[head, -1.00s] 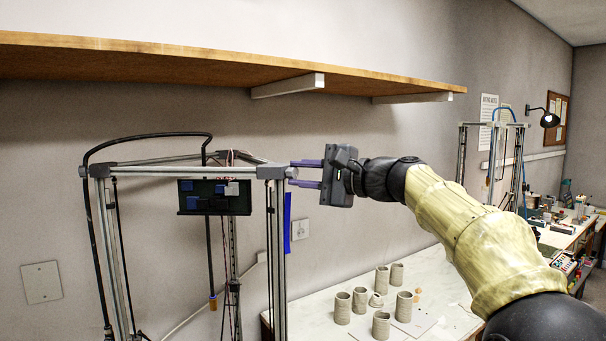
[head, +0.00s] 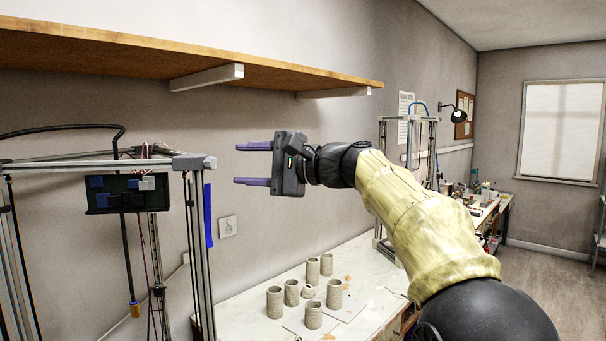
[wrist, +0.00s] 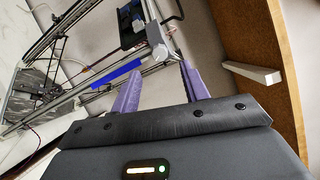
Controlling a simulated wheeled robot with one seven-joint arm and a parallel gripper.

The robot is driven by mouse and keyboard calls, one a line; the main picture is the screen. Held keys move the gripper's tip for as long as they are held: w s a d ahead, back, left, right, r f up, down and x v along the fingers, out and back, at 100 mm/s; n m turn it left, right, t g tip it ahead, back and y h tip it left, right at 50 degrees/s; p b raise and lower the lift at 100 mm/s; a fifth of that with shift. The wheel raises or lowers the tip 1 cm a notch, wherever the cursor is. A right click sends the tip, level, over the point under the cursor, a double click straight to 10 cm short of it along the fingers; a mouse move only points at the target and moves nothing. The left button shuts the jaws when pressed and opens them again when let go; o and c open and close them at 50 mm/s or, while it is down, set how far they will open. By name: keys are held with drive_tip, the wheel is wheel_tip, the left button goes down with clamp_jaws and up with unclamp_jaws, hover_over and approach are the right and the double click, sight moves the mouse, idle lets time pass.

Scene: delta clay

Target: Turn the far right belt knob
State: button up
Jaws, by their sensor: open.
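A rounded grey end piece (head: 208,162), which looks like a belt knob, sits at the right top corner of the metal printer frame (head: 100,163). It also shows in the wrist view (wrist: 161,52), beyond the fingertips. My gripper (head: 237,164) is open and empty, with its two purple fingers pointing left. In the head view the fingertips are a little right of the knob, with a gap between them. In the wrist view my gripper (wrist: 160,78) has both fingers spread. I cannot tell the distance in depth. Any other belt knobs are not clear.
A wooden shelf (head: 180,55) on white brackets runs above. A dark control box (head: 127,194) hangs in the frame. Below, several clay cups (head: 313,315) stand on a white table (head: 240,312). A second frame (head: 383,190) stands farther back. Open floor lies at the right.

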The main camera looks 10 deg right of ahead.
drive_tip(key=b+v, duration=0.2)
drive_tip(key=v, duration=0.9)
drive_tip(key=shift+d, duration=0.2)
drive_tip(key=shift+s+f, duration=0.1)
wheel_tip(320, 180, down, 31)
drive_tip(key=w+a+g+h, duration=0.1)
drive_tip(key=g+h, duration=0.2)
drive_tip(key=h, duration=0.6)
drive_tip(key=s+d+f+n+g+h+p, duration=0.1)
drive_tip(key=s+f+n+g+h, duration=0.2)
drive_tip(key=s+f, duration=1.5)
wheel_tip(320, 180, down, 3)
drive_tip(key=n+h, duration=0.3)
drive_tip(key=n, duration=0.3)
drive_tip(key=shift+s+d+f+g, duration=0.2)
drive_tip(key=shift+d+g, duration=0.2)
